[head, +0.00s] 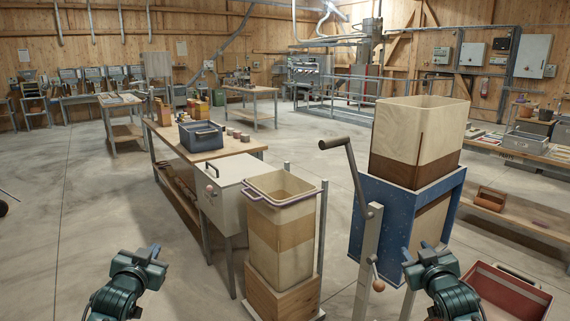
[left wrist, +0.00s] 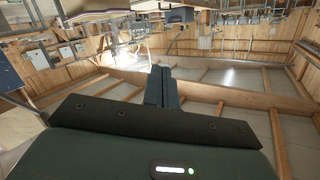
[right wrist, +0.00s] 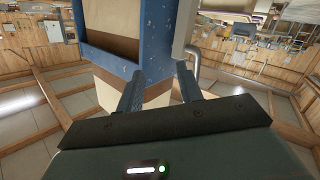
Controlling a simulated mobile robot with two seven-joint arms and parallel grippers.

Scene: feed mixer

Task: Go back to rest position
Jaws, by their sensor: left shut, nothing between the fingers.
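My left gripper (head: 152,256) is at the lower left of the head view, over bare floor and left of the wooden bin. In the left wrist view its two fingers (left wrist: 162,80) are together with nothing between them. My right gripper (head: 427,253) is at the lower right of the head view, in front of the blue stand. In the right wrist view its fingers (right wrist: 159,82) are spread apart and nothing is held between them. The blue stand shows beyond them in that view.
A tall wooden bin (head: 282,225) stands between my grippers. The blue stand (head: 391,207) carries a two-tone hopper (head: 420,135), with a crank handle (head: 347,155) in front. A red tray (head: 510,291) lies right of my right gripper. Open floor (head: 60,220) lies left.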

